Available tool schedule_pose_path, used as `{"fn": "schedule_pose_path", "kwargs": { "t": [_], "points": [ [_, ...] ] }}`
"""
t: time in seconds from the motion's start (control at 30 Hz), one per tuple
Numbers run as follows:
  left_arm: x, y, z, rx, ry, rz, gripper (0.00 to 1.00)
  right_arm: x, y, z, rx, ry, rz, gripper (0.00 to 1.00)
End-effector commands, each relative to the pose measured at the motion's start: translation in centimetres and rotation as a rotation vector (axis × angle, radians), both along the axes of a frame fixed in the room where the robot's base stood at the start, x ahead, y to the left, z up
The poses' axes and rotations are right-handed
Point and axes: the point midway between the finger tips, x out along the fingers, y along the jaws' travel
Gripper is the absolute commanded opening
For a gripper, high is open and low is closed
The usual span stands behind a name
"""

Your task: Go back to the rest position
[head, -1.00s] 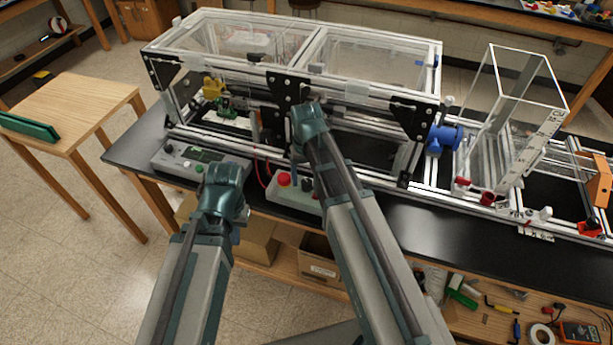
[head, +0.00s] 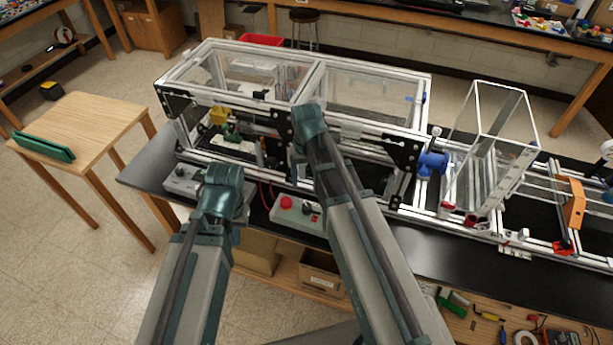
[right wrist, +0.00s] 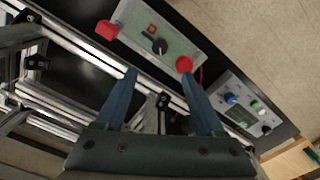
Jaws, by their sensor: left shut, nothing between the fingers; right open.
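My two arms reach up from the bottom of the head view, the left arm (head: 192,270) and the right arm (head: 350,230). In the head view both grippers are hidden beyond the arm links. My right gripper (right wrist: 158,73) shows in the right wrist view, its two blue fingers spread apart with nothing held between them. Beyond its fingertips is a control box (right wrist: 150,35) with a red button and black knob. My left gripper cannot be seen. The extrusion frame (head: 285,115) with clear top panels stands on the black bench.
A second control box (right wrist: 245,105) lies near the bench edge. A clear open box (head: 490,135) and an orange bracket (head: 572,203) are on the rails at right. A wooden table (head: 85,125) with a green item (head: 44,146) stands left. Floor (head: 75,280) is clear at lower left.

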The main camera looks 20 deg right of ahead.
Motion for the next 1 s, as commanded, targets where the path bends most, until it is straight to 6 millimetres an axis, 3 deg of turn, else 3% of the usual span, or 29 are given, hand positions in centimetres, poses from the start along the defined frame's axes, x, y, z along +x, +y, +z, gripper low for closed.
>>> {"fn": "schedule_pose_path", "kwargs": {
  "t": [0.37,0.47,0.7,0.83,1.0],
  "points": [
    [0.0,0.0,-0.8,0.0,0.0,-0.001,0.0,-0.6,0.6,-0.8,-0.003,0.002,0.014,0.71],
    [0.0,0.0,-3.2,0.001,0.0,-0.002,0.0,-2.6,2.4,-3.2,-0.014,0.009,0.065,0.71],
    [0.0,0.0,-10.1,0.001,-0.001,-0.008,0.0,-9.7,7.9,-10.0,-0.063,0.032,0.252,0.71],
    [0.0,0.0,-12.4,0.002,-0.001,-0.011,0.0,-12.5,9.6,-12.3,-0.085,0.04,0.329,0.71],
    [0.0,0.0,-13.5,0.002,0.0,-0.013,0.0,-14.3,10.5,-13.4,-0.101,0.045,0.381,0.71]
  ]
}}
